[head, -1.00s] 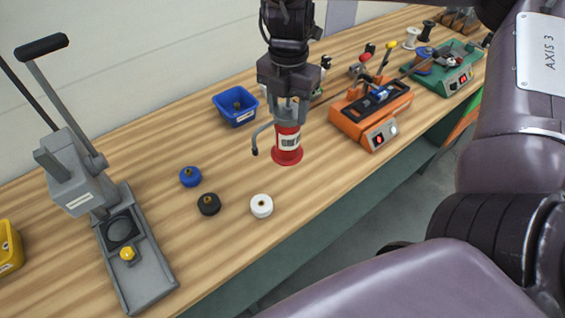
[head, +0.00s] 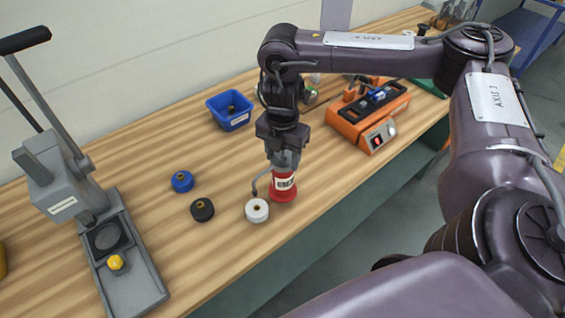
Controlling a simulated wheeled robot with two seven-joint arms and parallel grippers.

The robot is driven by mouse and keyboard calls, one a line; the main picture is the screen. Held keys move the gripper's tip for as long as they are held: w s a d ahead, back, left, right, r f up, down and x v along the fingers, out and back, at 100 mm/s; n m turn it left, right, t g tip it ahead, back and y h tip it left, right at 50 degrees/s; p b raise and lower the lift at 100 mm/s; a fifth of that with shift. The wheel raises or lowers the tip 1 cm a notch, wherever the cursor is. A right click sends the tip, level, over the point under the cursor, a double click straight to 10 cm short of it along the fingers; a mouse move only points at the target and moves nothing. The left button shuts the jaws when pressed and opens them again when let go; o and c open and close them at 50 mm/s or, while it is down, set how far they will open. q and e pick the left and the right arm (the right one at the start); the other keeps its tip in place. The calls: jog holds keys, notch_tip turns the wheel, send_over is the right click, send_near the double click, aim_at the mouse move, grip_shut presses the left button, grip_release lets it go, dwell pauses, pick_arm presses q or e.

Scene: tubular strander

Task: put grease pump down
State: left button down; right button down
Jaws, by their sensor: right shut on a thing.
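The grease pump (head: 283,187) is a red cylinder with a pale label, a wider red foot and a grey bent spout on its left. My right gripper (head: 284,160) is shut on its top from above. The pump is upright, with its foot at or very near the wooden bench top (head: 240,172); I cannot tell whether it touches. The spout reaches down behind the white round piece (head: 257,210), which is close to the pump's left side. My left gripper is not in view.
A black knob (head: 202,209) and a blue knob (head: 182,181) lie to the left. A blue bin (head: 230,110) stands behind. An orange device (head: 367,117) is at the right, and a grey lever press (head: 107,235) at the left. Bare bench lies between bin and pump.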

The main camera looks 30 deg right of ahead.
notch_tip(320, 180, down, 2)
jog(key=shift+f, duration=0.25)
jog(key=c, duration=0.6)
grip_release()
jog(key=shift+f, duration=0.1)
jog(key=shift+r, duration=0.55)
notch_tip(320, 180, up, 11)
jog(key=p, duration=0.2)
jog(key=shift+r+p, duration=0.15)
jog(key=shift+p, duration=0.25)
jog(key=shift+s, duration=0.1)
